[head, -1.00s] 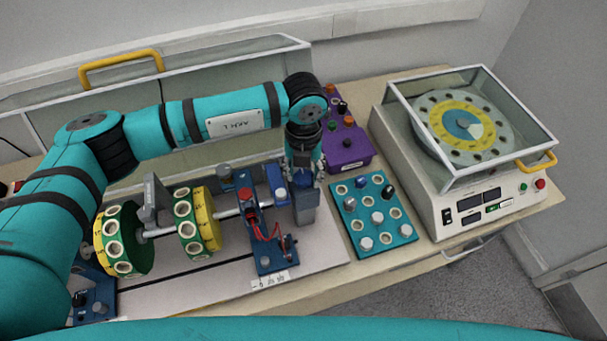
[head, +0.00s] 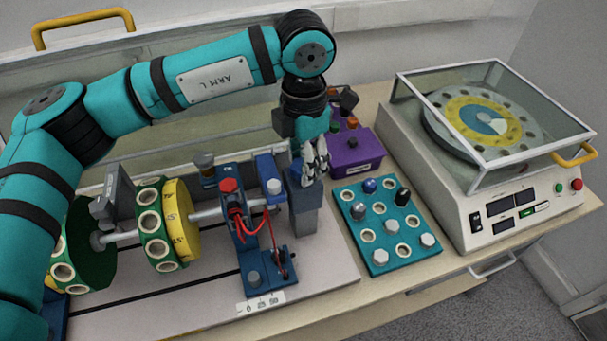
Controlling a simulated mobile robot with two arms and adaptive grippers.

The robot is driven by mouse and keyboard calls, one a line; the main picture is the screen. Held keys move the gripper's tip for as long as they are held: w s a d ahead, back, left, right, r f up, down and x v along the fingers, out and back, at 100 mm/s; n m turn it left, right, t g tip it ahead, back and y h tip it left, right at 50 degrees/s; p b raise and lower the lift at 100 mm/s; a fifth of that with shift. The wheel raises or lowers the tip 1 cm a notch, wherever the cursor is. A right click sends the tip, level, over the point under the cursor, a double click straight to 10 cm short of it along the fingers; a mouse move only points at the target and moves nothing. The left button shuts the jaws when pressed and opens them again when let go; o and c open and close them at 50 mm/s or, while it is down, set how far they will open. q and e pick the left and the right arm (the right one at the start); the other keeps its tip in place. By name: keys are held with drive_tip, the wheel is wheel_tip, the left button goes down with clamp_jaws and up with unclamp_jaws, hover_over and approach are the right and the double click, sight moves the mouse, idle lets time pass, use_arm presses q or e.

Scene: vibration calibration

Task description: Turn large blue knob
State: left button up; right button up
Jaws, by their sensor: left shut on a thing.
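My left gripper (head: 315,160) points down at the upper right of a grey-blue upright block (head: 304,208) at the right end of the shaft rig. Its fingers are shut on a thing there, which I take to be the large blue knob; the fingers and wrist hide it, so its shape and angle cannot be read. The block stands upright beside a blue bracket (head: 267,170) with a pale round cap. My right gripper is not in view.
A purple box (head: 362,166) with small knobs stands close behind the gripper. A teal tray of bolts and holes (head: 382,265) lies to the right. A covered turntable machine (head: 465,195) stands farther right. Green and yellow wheels (head: 182,222) sit on the shaft at left.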

use_arm(q)
drive_tip(key=m+b, duration=0.3)
drive_tip(key=shift+f, duration=0.1)
drive_tip(key=shift+m+b, duration=0.9)
drive_tip(key=shift+m, duration=0.5)
drive_tip(key=shift+r, duration=0.2)
drive_tip(key=o, duration=1.2)
wheel_tip(320, 180, up, 12)
